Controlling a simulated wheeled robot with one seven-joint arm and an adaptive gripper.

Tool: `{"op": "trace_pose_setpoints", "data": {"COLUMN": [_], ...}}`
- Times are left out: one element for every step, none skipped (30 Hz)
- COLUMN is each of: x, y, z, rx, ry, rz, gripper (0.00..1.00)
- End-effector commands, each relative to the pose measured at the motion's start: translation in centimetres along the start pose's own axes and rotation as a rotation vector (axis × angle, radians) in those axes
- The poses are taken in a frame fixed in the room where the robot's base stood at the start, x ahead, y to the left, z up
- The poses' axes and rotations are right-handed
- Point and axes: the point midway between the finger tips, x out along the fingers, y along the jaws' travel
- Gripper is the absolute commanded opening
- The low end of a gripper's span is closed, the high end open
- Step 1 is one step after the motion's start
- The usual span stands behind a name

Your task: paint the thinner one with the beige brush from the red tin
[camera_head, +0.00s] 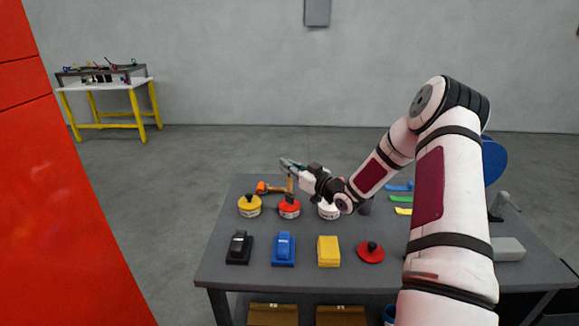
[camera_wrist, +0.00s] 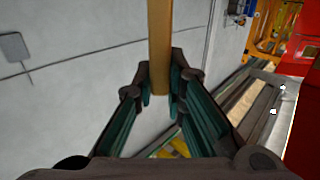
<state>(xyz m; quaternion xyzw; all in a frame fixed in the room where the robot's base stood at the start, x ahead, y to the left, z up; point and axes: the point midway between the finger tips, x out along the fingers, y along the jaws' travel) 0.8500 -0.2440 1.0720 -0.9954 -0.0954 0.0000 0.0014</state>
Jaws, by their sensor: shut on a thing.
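My gripper (camera_head: 289,167) is shut on an upright beige brush (camera_head: 290,185), whose beige handle (camera_wrist: 160,45) shows between the teal-padded fingers in the wrist view. The brush's lower end meets the top of the red tin (camera_head: 289,211); how deep it sits inside is hard to tell. A red lid with a dark knob (camera_head: 370,254) lies apart on the table. Black (camera_head: 238,248), blue (camera_head: 283,249) and yellow (camera_head: 328,251) blocky pieces stand in a front row. I cannot tell which thing is the thinner one.
A yellow tin (camera_head: 249,208) with a dark knob and a white tin (camera_head: 328,212) flank the red tin. An orange tool (camera_head: 268,188) lies behind. Coloured strips (camera_head: 401,198) lie at the right of the grey table (camera_head: 222,267). A large red body (camera_head: 70,200) rises at left.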

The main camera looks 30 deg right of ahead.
Motion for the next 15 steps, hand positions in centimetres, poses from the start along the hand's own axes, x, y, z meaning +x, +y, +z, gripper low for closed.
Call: {"op": "trace_pose_setpoints", "data": {"x": [0.01,0.01,0.01,0.01,0.01,0.01,0.02,0.02,0.02,0.02,0.02,0.02,0.02,0.02,0.02], "y": [0.00,0.00,0.00,0.00,0.00,0.00,0.00,0.00,0.00,0.00,0.00,0.00,0.00,0.00,0.00], "z": [-0.01,-0.01,0.00,0.01,0.02,0.05,0.08,0.11,0.15,0.19,0.22,0.27,0.30,0.34,0.38], "rx": [0.000,0.000,0.000,0.000,0.000,0.000,0.000,0.000,0.000,0.000,0.000,0.000,0.000,0.000,0.000], "ry": [0.000,0.000,0.000,0.000,0.000,0.000,0.000,0.000,0.000,0.000,0.000,0.000,0.000,0.000,0.000], "rz": [0.000,0.000,0.000,0.000,0.000,0.000,0.000,0.000,0.000,0.000,0.000,0.000,0.000,0.000,0.000], "gripper": [0.00,0.00,0.00,0.00,0.00,0.00,0.00,0.00,0.00,0.00,0.00,0.00,0.00,0.00,0.00]}}
